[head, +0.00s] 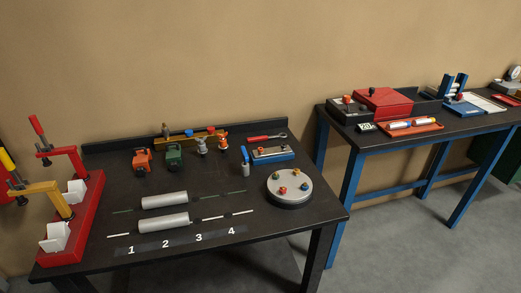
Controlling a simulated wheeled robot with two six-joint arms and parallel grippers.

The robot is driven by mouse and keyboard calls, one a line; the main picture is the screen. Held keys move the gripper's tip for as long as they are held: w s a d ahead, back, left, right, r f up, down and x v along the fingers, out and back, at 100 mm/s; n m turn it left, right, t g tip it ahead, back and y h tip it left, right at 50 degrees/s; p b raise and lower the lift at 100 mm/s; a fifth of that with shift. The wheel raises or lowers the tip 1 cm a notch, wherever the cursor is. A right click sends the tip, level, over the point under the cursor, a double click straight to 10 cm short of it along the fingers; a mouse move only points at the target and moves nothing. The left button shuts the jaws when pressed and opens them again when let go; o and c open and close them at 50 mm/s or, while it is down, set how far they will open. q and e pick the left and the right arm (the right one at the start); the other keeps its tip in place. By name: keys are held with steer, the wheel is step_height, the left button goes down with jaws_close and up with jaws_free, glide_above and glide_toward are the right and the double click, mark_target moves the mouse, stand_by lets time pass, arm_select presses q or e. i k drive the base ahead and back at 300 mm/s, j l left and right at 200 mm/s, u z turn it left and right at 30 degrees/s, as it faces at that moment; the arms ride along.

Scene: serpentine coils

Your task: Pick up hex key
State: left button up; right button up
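I cannot pick out a hex key for certain. A red-handled tool (267,136) lies at the back right of the near dark table (215,182); its tip is too small to make out. A small blue upright item (245,162) stands left of a blue block with a pale top (271,153). Two grey cylinders, a rear one (164,200) and a front one (164,222), lie mid-table with thin rods sticking out at their ends. Neither of my grippers is in view.
A red fixture (78,222) with red and yellow clamps stands at the table's left end. Orange (142,160) and green (174,156) items stand at the back. A round grey plate (289,187) sits at the right. A second blue-legged table (375,140) stands further right.

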mark_target(243, 151)
steer(key=i+l, duration=0.15)
steer(key=l, duration=0.15)
steer(key=i+l, duration=0.15)
steer(key=l, duration=0.15)
steer(key=i+l, duration=0.15)
steer(key=l, duration=0.2)
steer(key=i+l, duration=0.15)
steer(key=l, duration=0.15)
